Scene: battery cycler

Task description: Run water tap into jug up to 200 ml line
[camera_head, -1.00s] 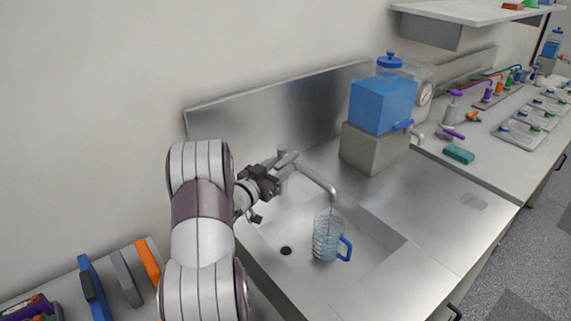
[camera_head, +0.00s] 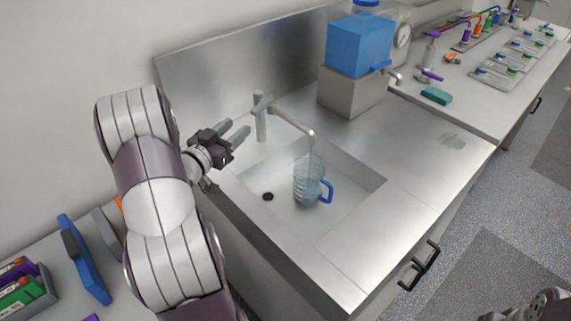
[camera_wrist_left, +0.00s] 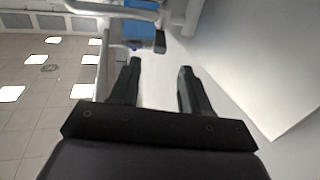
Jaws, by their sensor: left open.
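The clear jug (camera_head: 306,184) with a blue handle (camera_head: 327,191) stands upright in the steel sink, below the spout end of the grey tap (camera_head: 261,121). A thin bluish stream runs from the spout into the jug. The jug looks bluish inside, but its level and line marks are too small to read. My left gripper (camera_head: 237,130) is open and empty, just left of the tap post and apart from it. Its two open fingers (camera_wrist_left: 160,75) also show in the left wrist view with nothing between them. My right gripper's fingers do not show.
The sink drain (camera_head: 268,196) lies left of the jug. A blue tank (camera_head: 361,45) with its own spigot sits on a grey block behind the sink. The steel counter right of the sink is mostly clear. A blue tool (camera_head: 84,262) stands at the lower left.

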